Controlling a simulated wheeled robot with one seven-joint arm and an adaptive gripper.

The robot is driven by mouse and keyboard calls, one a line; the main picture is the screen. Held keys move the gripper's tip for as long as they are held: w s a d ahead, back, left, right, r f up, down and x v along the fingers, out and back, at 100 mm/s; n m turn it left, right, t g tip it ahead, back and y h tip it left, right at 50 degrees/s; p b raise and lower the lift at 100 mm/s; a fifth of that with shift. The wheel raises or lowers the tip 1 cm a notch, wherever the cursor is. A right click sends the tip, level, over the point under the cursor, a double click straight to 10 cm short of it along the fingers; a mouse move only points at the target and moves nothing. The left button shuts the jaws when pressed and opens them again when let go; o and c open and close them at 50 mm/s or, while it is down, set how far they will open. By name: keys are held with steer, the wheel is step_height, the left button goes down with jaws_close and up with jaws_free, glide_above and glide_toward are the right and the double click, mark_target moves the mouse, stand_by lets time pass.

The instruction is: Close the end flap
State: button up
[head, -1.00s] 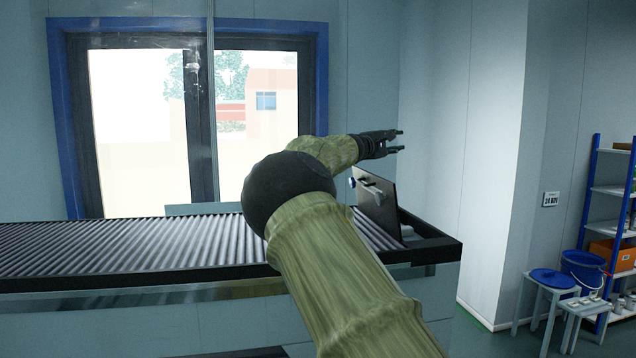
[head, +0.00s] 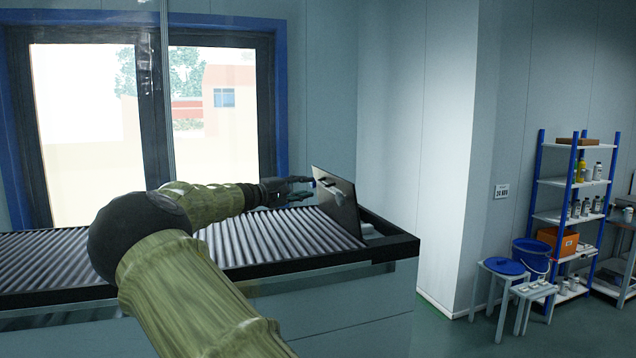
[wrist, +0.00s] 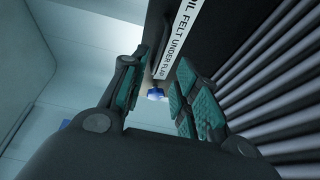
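The end flap (head: 345,207) is a dark panel standing tilted at the right end of the roller conveyor, leaning left over the rollers at its top. The flap (wrist: 187,48) carries a white label strip there. Contact cannot be told.
The roller conveyor (head: 262,243) runs left from the flap, with a dark frame along its edge. A wall with a blue-framed window is behind. Stools (head: 503,268), a blue bucket (head: 531,254) and a shelf rack (head: 541,180) stand at the right, apart from the conveyor.

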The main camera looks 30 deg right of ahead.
mark_target(320, 183)
steer(key=d, duration=0.2)
steer(key=d+p, duration=0.1)
steer(key=d, duration=0.1)
steer(key=w+d, duration=0.1)
steer(key=d, duration=0.1)
steer(key=shift+p, duration=0.4)
jaws_close()
